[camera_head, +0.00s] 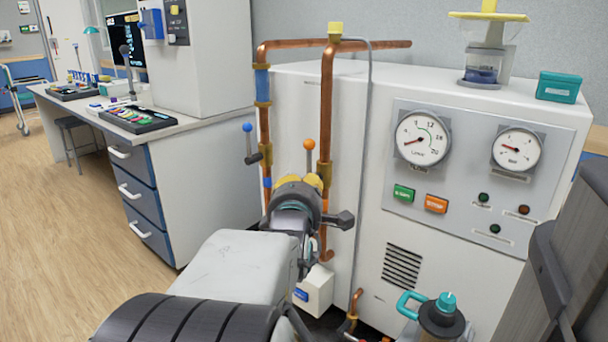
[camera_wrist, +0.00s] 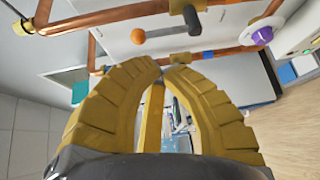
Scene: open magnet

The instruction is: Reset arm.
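My gripper (camera_head: 303,182) is in front of the white machine with the copper pipes, at the end of my arm in the middle of the head view. Its yellow fingers also fill the middle of the wrist view (camera_wrist: 163,68). Their tips come together, and I see nothing held between them. A yellow bar shows in the space between the fingers. An orange-knobbed lever (camera_head: 309,146) is just above the fingers in the head view. The same orange knob shows beyond the fingertips in the wrist view (camera_wrist: 138,36), apart from them.
Copper pipes (camera_head: 326,110) run up close to my gripper. A blue-knobbed lever (camera_head: 247,129) is to the left. The white machine (camera_head: 420,80) carries gauges and buttons. A teal-handled vessel (camera_head: 440,318) stands at lower right. A bench with drawers (camera_head: 140,190) is left; floor there is clear.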

